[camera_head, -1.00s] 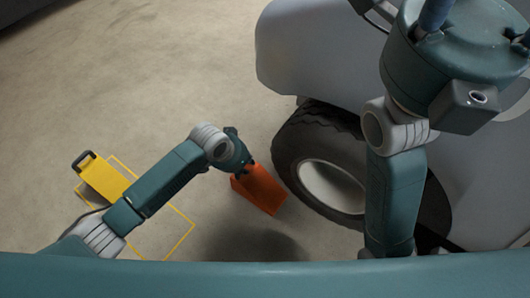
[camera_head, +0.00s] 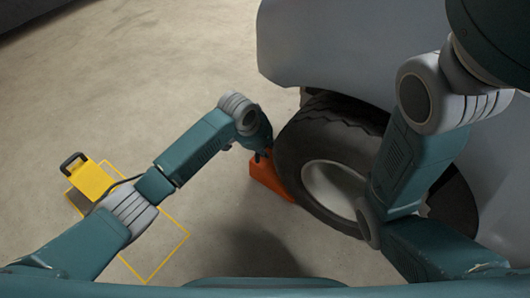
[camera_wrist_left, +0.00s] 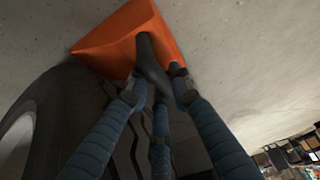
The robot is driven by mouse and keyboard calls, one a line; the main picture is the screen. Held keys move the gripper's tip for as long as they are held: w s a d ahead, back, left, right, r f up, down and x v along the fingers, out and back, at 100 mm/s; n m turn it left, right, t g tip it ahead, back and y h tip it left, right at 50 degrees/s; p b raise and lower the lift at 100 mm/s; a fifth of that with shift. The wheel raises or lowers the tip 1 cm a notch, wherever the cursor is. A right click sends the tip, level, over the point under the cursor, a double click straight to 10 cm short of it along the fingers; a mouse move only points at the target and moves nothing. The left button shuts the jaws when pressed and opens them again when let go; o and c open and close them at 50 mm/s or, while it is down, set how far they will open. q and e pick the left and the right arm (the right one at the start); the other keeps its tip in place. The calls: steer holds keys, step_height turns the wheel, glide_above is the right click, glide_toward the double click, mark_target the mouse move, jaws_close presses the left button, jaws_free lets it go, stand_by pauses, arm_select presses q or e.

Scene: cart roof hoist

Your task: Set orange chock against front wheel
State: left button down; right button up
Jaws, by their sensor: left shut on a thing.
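The orange chock (camera_head: 268,180) is on or just above the floor, close by the left side of the front wheel (camera_head: 318,160). In the head view the two look close to touching; I cannot tell if they touch. My left gripper (camera_head: 262,152) is shut on the chock from above. In the left wrist view the fingers (camera_wrist_left: 152,75) close on the orange chock (camera_wrist_left: 118,40), with the dark tyre (camera_wrist_left: 65,115) to the left. My right gripper is not in view; my right arm crosses in front of the wheel.
The pale cart body (camera_head: 320,50) stands over the wheel. A yellow block with a dark handle (camera_head: 92,180) sits at the left by a yellow outlined square (camera_head: 167,262) on the floor. The floor at the upper left is clear.

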arm_select(q)
steer(key=shift+f+b, duration=0.4)
steer(key=shift+f, duration=0.15)
steer(key=c, duration=1.6)
jaws_free()
steer(key=shift+s+f, duration=0.1)
steer(key=shift+o, duration=0.2)
